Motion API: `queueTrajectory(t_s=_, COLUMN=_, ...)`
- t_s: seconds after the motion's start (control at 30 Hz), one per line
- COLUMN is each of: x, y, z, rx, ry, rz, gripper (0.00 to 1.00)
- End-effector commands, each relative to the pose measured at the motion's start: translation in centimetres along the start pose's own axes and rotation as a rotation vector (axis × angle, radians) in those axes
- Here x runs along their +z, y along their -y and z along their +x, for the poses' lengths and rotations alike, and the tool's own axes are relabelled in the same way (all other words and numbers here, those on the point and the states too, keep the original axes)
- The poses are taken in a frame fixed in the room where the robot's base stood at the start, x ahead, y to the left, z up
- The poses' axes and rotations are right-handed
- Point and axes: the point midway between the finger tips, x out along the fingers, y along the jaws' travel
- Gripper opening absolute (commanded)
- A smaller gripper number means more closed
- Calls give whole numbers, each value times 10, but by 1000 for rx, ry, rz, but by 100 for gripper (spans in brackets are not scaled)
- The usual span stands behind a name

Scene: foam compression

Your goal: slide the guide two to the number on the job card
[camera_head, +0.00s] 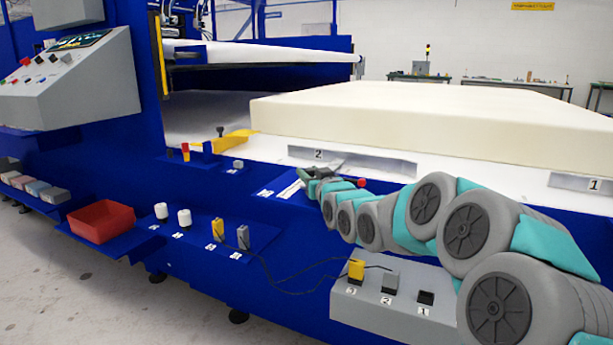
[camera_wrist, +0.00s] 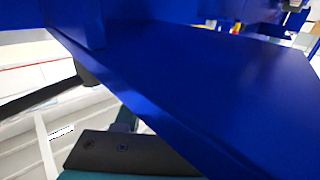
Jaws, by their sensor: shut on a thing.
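Guide two is the grey metal plate marked 2 (camera_head: 365,161), lying along the near edge of the white bed beside the foam block. My gripper (camera_head: 312,180) is at its left end, low against the front of the bed, and is shut. The part between its jaws is mostly hidden. In the wrist view a black finger pad (camera_wrist: 135,153) shows at the bottom and a large blue panel covers much of the picture. A pale scale strip (camera_head: 290,190) lies just left of my gripper. I cannot make out a readable job card.
A cream foam block (camera_head: 430,120) fills the bed, with a plate marked 1 (camera_head: 582,183) at right. A red knob (camera_head: 362,182) is close to my arm.

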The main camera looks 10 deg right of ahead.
Motion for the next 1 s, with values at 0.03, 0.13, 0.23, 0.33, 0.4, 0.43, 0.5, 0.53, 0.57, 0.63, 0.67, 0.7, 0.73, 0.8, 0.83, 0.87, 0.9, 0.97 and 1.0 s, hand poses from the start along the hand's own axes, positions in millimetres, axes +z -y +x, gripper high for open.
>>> queueTrajectory(t_s=0.03, x=-2, y=-5, z=5, rx=1, ry=-5, rz=0, gripper=0)
queueTrajectory(t_s=0.13, x=-1, y=-11, z=10, rx=3, ry=-3, rz=-2, gripper=0)
queueTrajectory(t_s=0.23, x=0, y=-13, z=12, rx=3, ry=-2, rz=-2, gripper=0)
queueTrajectory(t_s=0.33, x=0, y=-13, z=11, rx=3, ry=-2, rz=-3, gripper=0)
queueTrajectory(t_s=0.4, x=0, y=-13, z=11, rx=3, ry=-2, rz=-3, gripper=0)
queueTrajectory(t_s=0.43, x=0, y=-13, z=11, rx=3, ry=-2, rz=-3, gripper=0)
queueTrajectory(t_s=0.5, x=0, y=-13, z=11, rx=3, ry=-2, rz=-3, gripper=45)
queueTrajectory(t_s=0.53, x=0, y=-13, z=11, rx=3, ry=-2, rz=-3, gripper=48)
queueTrajectory(t_s=0.57, x=0, y=-13, z=11, rx=3, ry=-2, rz=-3, gripper=51)
queueTrajectory(t_s=0.63, x=0, y=-13, z=11, rx=3, ry=-2, rz=-3, gripper=59)
queueTrajectory(t_s=0.67, x=0, y=-13, z=11, rx=3, ry=-2, rz=-3, gripper=63)
queueTrajectory(t_s=0.7, x=0, y=-13, z=11, rx=3, ry=-2, rz=-3, gripper=67)
queueTrajectory(t_s=0.73, x=0, y=-13, z=11, rx=3, ry=-2, rz=-3, gripper=68)
queueTrajectory(t_s=0.8, x=0, y=-13, z=11, rx=3, ry=-2, rz=-3, gripper=68)
queueTrajectory(t_s=0.83, x=0, y=-13, z=11, rx=3, ry=-2, rz=-3, gripper=68)
queueTrajectory(t_s=0.87, x=0, y=-13, z=11, rx=3, ry=-2, rz=-2, gripper=68)
queueTrajectory(t_s=0.9, x=0, y=-13, z=11, rx=3, ry=-2, rz=-2, gripper=68)
queueTrajectory(t_s=0.97, x=0, y=-13, z=11, rx=3, ry=-2, rz=-2, gripper=68)
queueTrajectory(t_s=1.0, x=0, y=-13, z=10, rx=3, ry=-2, rz=-2, gripper=68)
